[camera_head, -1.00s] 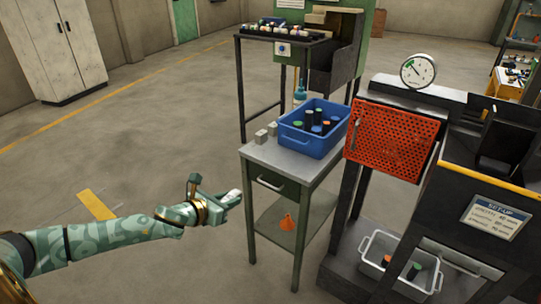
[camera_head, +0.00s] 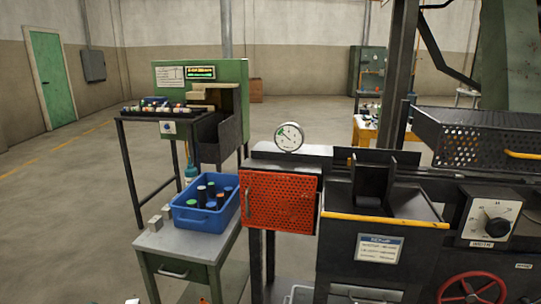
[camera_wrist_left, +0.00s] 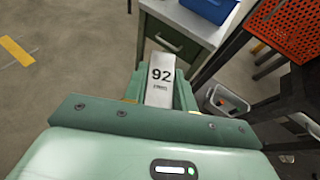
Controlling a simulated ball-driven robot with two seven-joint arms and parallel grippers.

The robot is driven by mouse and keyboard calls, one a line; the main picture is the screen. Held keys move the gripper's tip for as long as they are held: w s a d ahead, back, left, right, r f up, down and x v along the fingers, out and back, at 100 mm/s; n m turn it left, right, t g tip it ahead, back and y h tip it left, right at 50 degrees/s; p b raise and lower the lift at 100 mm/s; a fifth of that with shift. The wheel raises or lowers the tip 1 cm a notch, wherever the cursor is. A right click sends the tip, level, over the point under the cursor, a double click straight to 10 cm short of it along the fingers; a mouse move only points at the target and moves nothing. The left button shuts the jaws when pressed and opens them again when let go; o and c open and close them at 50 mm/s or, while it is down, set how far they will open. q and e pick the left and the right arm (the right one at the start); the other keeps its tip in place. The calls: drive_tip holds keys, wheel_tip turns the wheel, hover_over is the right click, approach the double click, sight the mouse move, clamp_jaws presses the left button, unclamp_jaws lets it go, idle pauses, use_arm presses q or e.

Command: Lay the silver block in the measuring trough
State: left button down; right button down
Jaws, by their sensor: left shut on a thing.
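The silver block (camera_wrist_left: 160,62), marked 92, is held in my left gripper (camera_wrist_left: 161,92), which is shut on it; the block's far end points away from the wrist. In the head view only a sliver of the block (camera_head: 132,301) shows at the bottom edge, in front of the grey side table (camera_head: 180,245). The gripper is well short of the machine. I cannot tell for sure which part is the measuring trough; a dial gauge (camera_head: 290,136) stands on a grey metal ledge (camera_head: 270,152) above the red perforated guard (camera_head: 280,201). My right gripper is not in view.
Two small pale blocks (camera_head: 155,225) and a blue crate (camera_head: 222,216) of coloured cylinders stand on the side table. The black machine with a yellow bar (camera_head: 385,220) and red handwheel (camera_head: 474,291) fills the right. Open floor (camera_head: 70,210) lies left.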

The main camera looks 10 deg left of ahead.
use_arm(q)
drive_tip(key=s+d+r+p, duration=0.1)
drive_tip(key=s+d+r, duration=0.3)
drive_tip(key=d+r, duration=0.2)
drive_tip(key=s+d+r+n+y+p, duration=0.1)
drive_tip(key=s+d+r+p, duration=0.1)
drive_tip(key=d+r, duration=0.4)
drive_tip(key=shift+s+d+r+g, duration=0.3)
drive_tip(key=shift+s+d, duration=0.6)
drive_tip(key=shift+d, duration=0.15)
drive_tip(key=shift+f, duration=0.1)
